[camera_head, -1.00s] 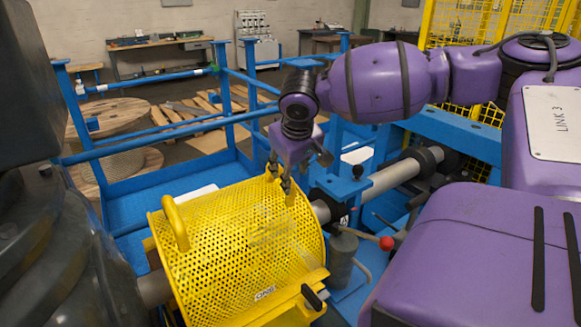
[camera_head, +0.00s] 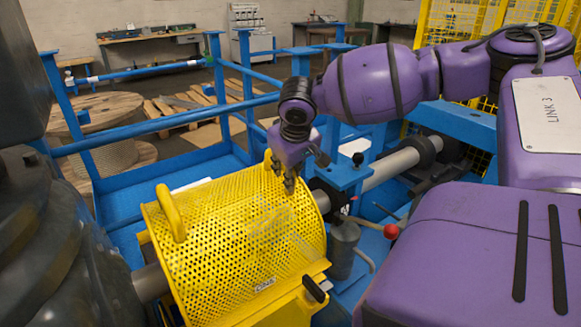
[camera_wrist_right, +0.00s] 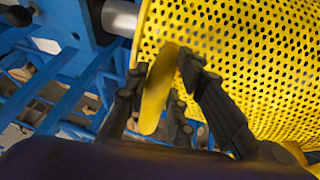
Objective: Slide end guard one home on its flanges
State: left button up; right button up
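End guard one is the yellow perforated half-round cover (camera_head: 235,245) in the middle of the head view. It sits over the shaft, with a raised yellow handle (camera_head: 171,213) at its left end. My right gripper (camera_head: 284,177) reaches down to the far right end of the guard. In the right wrist view the fingers (camera_wrist_right: 163,70) stand close on either side of the yellow handle (camera_wrist_right: 157,92) and look shut on it. The seating of the guard on its flanges is hidden. My left gripper is not in view.
A grey shaft (camera_head: 392,168) runs to the upper right through a blue bracket (camera_head: 343,175). A red-knobbed lever (camera_head: 391,231) and a grey cylinder (camera_head: 342,250) stand right of the guard. Blue rails (camera_head: 165,123) lie behind, with a wooden cable reel (camera_head: 100,110) beyond.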

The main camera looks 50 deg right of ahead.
grip_shut()
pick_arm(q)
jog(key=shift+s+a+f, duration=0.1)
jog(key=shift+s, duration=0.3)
pick_arm(e)
jog(key=shift+d, duration=0.1)
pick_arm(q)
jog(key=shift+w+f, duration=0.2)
pick_arm(e)
jog(key=shift+a, duration=0.35)
